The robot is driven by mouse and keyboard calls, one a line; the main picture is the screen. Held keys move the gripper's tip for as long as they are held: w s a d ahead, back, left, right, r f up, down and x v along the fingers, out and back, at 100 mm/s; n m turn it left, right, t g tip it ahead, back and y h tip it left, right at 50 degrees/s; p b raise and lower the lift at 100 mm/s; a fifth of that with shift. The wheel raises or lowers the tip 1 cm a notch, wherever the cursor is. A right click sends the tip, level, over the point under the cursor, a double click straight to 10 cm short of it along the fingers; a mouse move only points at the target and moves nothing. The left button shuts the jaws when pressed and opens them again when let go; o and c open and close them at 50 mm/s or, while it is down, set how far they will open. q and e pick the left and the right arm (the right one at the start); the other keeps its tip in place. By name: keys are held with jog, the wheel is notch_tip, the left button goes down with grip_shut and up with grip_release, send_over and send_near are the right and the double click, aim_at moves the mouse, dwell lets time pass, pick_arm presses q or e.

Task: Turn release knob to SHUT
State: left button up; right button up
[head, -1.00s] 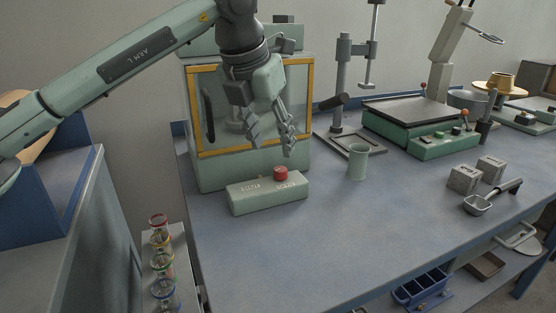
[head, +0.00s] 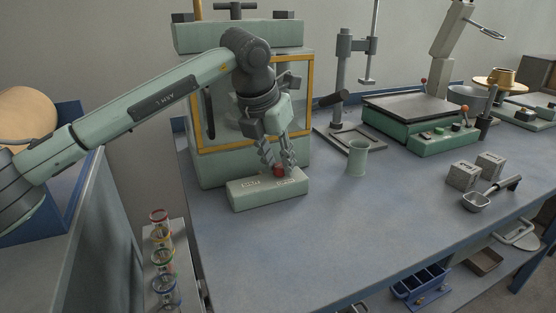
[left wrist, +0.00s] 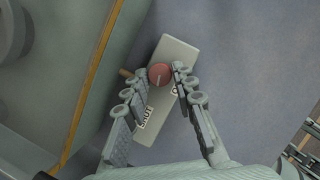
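The release knob (head: 279,172) is a red round knob on a pale green box (head: 268,196) in front of the yellow-framed cabinet. It also shows in the left wrist view (left wrist: 160,75), with a pale pointer line toward the lower edge of the picture. A SHUT label (left wrist: 146,116) lies on the box below the knob there; a second label is partly hidden by a finger. My left gripper (head: 280,166) points down over the knob, its fingers apart on either side of it. Small gaps seem to show; contact is unclear. My right gripper is out of view.
The glass-fronted cabinet (head: 186,120) stands close behind the box. A green cup (head: 357,160) and a stand (head: 342,90) are to the right. Two grey blocks (head: 463,176) and a scoop (head: 476,202) lie further right. The front of the bench (head: 320,240) is clear.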

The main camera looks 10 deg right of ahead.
pick_arm(q)
jog(key=c, duration=0.4)
grip_shut()
jog(key=shift+w+a+f+m+b, duration=0.1)
jog(key=shift+m+b, duration=0.4)
jog(key=shift+m, duration=0.4)
jog(key=shift+m+g+h, duration=0.3)
jog(key=shift+m+g, duration=0.1)
jog(key=shift+m, duration=0.3)
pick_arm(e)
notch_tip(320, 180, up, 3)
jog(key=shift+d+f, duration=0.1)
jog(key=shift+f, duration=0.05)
pick_arm(q)
jog(key=o, duration=1)
grip_release()
jog(key=v, duration=1.2)
jog(key=shift+a, duration=0.1)
